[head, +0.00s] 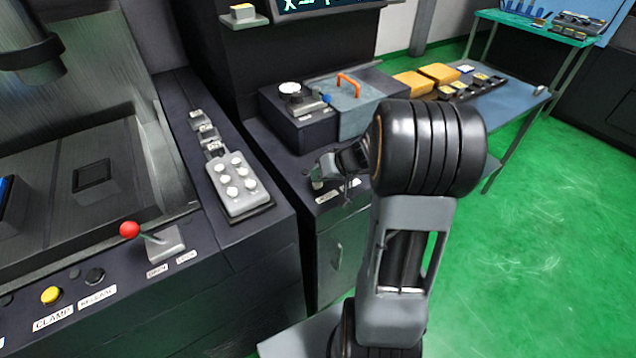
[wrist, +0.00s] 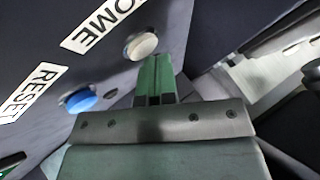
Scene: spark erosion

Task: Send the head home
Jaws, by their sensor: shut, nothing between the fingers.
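The white button beside the HOME label (wrist: 103,25) shows in the wrist view (wrist: 141,46). The blue RESET button (wrist: 81,98) is to its lower left, with its own label (wrist: 33,93). My gripper (wrist: 157,60) is shut and empty, its fingertips close by the white button's right edge; I cannot tell whether they touch. In the head view my gripper (head: 326,172) is over the console corner, by a small white label (head: 337,191), partly hidden by my arm. A dark cylindrical part, likely the machine's head (head: 32,60), hangs at the upper left.
A grey keypad (head: 238,185) with several white buttons is left of my arm. A red-knobbed lever (head: 130,230) and a yellow CLAMP button (head: 51,295) are on the front panel. A box with an orange handle (head: 348,82) stands behind. Green floor (head: 540,230) is open at right.

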